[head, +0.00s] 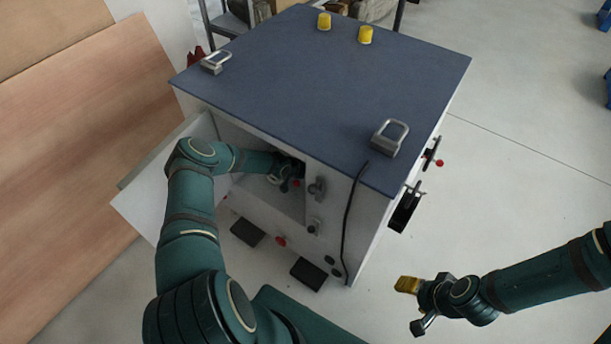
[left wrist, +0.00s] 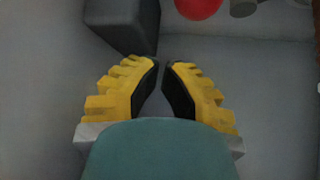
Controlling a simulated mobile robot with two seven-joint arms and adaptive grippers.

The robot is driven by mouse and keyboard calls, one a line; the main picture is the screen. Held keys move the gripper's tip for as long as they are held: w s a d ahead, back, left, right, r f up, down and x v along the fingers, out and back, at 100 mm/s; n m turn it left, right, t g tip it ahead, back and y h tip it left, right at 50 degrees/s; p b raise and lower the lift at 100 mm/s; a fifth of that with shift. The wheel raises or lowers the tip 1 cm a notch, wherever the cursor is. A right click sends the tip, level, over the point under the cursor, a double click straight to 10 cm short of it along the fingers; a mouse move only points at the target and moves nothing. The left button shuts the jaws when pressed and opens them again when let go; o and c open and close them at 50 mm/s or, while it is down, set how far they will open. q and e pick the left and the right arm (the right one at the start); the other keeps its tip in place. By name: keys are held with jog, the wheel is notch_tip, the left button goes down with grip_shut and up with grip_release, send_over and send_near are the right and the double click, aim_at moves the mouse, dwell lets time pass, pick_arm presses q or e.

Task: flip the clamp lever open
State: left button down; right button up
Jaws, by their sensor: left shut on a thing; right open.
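The cabinet (head: 265,200) stands with its front door open, and my left arm reaches into the opening. My left gripper (head: 287,177) is inside, close to a red knob (head: 296,183) that looks like the end of the clamp lever. In the left wrist view, the yellow fingers of my left gripper (left wrist: 162,62) are nearly together. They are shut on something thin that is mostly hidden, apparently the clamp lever. The red knob (left wrist: 199,6) shows just beyond the fingertips, beside a dark grey block (left wrist: 125,22). My right gripper (head: 413,306) is open and empty, low at the right.
The open door (head: 150,195) stands left of my left arm. The blue top (head: 310,90) carries metal handles (head: 390,138) and yellow caps (head: 365,35). A black cable (head: 349,215) hangs down the front. The floor at right (head: 520,170) is clear.

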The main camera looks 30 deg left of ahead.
pick_arm(q)
jog(key=shift+b+x, duration=0.9)
jog(key=shift+x, duration=0.05)
jog(key=shift+s, duration=0.1)
jog(key=shift+s+a+f, duration=0.1)
jog(key=shift+s+a, duration=0.25)
jog(key=shift+s, duration=0.4)
jog(key=shift+s+a+p, duration=0.2)
jog(key=shift+s+p, duration=0.35)
jog(key=shift+p, duration=0.15)
jog(key=shift+s+a+p, duration=0.15)
jog(key=shift+s+p, duration=0.2)
jog(key=shift+p, duration=0.1)
jog(key=shift+s+f, duration=0.1)
jog(key=shift+f, duration=0.1)
jog(key=shift+s, duration=0.1)
pick_arm(e)
jog(key=shift+a, duration=0.1)
